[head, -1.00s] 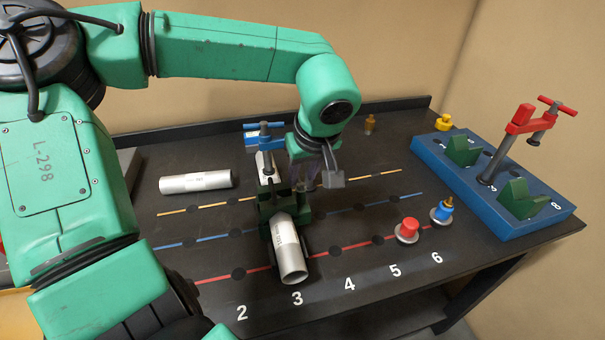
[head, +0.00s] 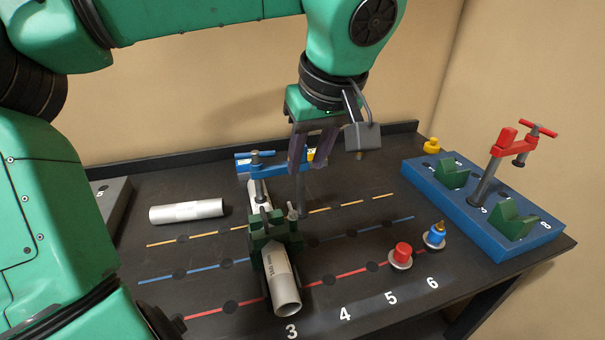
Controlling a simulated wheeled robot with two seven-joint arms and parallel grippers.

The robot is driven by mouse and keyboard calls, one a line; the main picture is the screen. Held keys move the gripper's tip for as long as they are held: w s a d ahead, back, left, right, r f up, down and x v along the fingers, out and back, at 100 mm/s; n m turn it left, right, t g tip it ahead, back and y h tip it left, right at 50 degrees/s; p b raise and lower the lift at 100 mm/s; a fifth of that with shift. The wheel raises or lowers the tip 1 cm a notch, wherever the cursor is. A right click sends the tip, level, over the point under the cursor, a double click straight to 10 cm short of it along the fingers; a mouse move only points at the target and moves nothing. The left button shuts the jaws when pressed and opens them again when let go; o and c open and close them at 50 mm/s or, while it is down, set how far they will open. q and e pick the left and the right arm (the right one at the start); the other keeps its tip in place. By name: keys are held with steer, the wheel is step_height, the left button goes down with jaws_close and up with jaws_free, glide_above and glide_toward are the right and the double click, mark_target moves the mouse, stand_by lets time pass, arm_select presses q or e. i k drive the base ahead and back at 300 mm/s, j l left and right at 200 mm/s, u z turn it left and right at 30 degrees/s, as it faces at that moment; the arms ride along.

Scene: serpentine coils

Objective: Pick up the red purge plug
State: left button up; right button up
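The red purge plug (head: 402,252) stands upright on a pale round base on the dark table, at the right end of the red line, near number 5. My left gripper (head: 309,165) hangs pointing down, to the left of the plug and farther back. It is above and behind a green pipe holder (head: 272,230). Its two dark fingers show a gap between them, and I see nothing held. It does not touch the plug. My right gripper is not in view.
A blue plug (head: 435,236) stands close to the right of the red one. A grey pipe (head: 285,292) lies in the green holder; another (head: 187,211) lies at left. A blue base (head: 480,225) with a red-handled clamp (head: 500,165) stands at right. A yellow plug (head: 431,146) is behind.

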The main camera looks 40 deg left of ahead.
mark_target(400, 259)
steer(key=k+l, duration=1.65)
